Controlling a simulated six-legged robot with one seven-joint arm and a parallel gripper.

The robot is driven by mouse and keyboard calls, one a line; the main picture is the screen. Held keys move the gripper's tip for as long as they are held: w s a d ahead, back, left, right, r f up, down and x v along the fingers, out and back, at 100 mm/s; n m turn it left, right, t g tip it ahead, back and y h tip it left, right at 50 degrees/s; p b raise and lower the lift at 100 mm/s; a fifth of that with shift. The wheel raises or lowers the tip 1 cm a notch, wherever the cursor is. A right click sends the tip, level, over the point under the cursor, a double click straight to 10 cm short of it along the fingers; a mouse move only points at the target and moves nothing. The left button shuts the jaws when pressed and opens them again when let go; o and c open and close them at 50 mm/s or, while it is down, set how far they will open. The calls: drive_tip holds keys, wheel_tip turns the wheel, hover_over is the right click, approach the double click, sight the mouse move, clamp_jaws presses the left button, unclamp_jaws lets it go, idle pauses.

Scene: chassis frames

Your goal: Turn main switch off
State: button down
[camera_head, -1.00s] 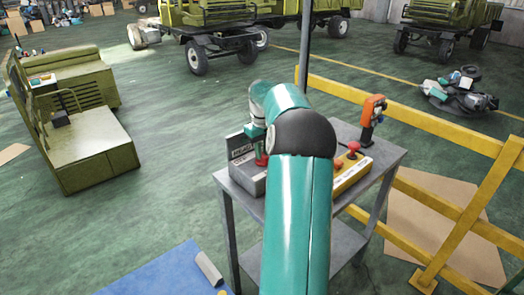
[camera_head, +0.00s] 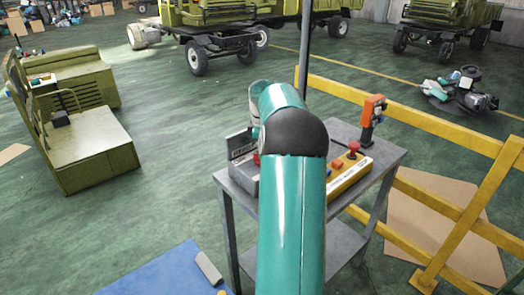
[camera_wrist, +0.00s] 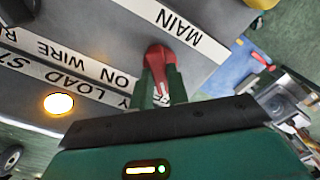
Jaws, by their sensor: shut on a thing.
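The red main switch handle (camera_wrist: 158,56) shows in the wrist view, beside an upside-down label reading MAIN (camera_wrist: 166,24) on a grey panel. My gripper (camera_wrist: 161,80) has its two green fingers on either side of the handle and is shut on it. In the head view the grey switch box (camera_head: 243,182) stands on the left part of a metal table (camera_head: 236,190). A bit of red shows on it beside my green arm. The arm hides my gripper and most of the handle there.
A yellow railing (camera_head: 440,130) runs behind and to the right. A lit round lamp (camera_wrist: 58,103) shows near the fingers in the wrist view.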

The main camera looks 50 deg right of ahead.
drive_tip(key=shift+n, duration=0.4)
drive_tip(key=c, duration=1.4)
unclamp_jaws()
drive_tip(key=shift+o, duration=0.2)
drive_tip(key=shift+r, duration=0.1)
wheel_tip(320, 180, up, 14)
